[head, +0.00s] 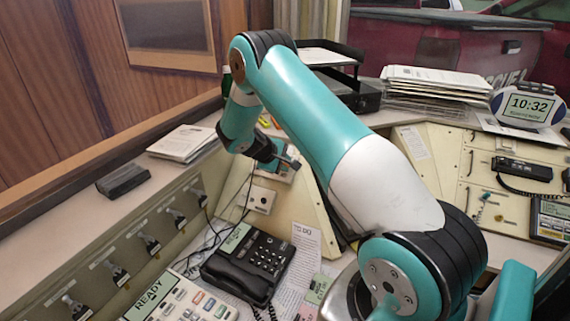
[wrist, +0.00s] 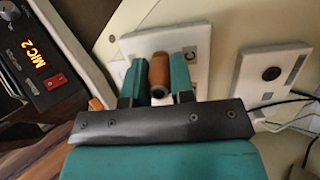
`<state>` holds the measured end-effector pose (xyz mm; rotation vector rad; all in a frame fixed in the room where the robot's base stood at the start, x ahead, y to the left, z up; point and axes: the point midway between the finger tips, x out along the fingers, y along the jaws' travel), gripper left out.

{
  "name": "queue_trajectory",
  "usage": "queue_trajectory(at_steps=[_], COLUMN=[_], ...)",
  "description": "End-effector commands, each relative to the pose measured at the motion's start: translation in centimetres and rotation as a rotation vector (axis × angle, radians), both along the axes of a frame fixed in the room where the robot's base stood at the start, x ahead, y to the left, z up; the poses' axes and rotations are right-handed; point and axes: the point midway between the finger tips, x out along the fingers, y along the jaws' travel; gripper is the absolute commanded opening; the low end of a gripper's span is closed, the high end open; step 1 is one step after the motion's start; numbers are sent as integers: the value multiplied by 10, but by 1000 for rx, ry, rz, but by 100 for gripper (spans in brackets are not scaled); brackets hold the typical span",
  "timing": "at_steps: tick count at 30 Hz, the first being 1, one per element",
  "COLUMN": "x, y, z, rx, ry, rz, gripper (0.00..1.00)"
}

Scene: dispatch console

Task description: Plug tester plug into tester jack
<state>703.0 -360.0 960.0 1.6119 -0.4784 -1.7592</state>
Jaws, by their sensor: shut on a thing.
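My gripper (wrist: 158,84) is shut on an orange-brown cylinder, which I take as the tester plug (wrist: 158,70), held between its two teal fingers. The plug's dark round rear end faces the wrist camera. Its far end is hidden, close in front of a white plate (wrist: 205,48) on a cream panel. I cannot tell whether the plug touches or sits in a jack there; no jack opening shows behind it. In the head view my gripper (head: 289,161) is at the sloped cream panel, and the plug cannot be made out.
A second white plate (wrist: 270,72) with a round dark socket sits to the right, also in the head view (head: 261,199), with dark cables near it. A "MIC 2" unit (wrist: 40,62) with a red switch is at left. A black telephone (head: 248,264) stands below the panel.

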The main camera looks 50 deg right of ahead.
Motion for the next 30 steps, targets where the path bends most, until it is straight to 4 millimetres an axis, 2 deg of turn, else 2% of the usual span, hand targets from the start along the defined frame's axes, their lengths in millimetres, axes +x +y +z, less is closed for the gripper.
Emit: queue_trajectory(at_steps=[30], x=[-5], y=[14], z=[16], rx=[0], ry=[0], rz=[0], gripper=[0])
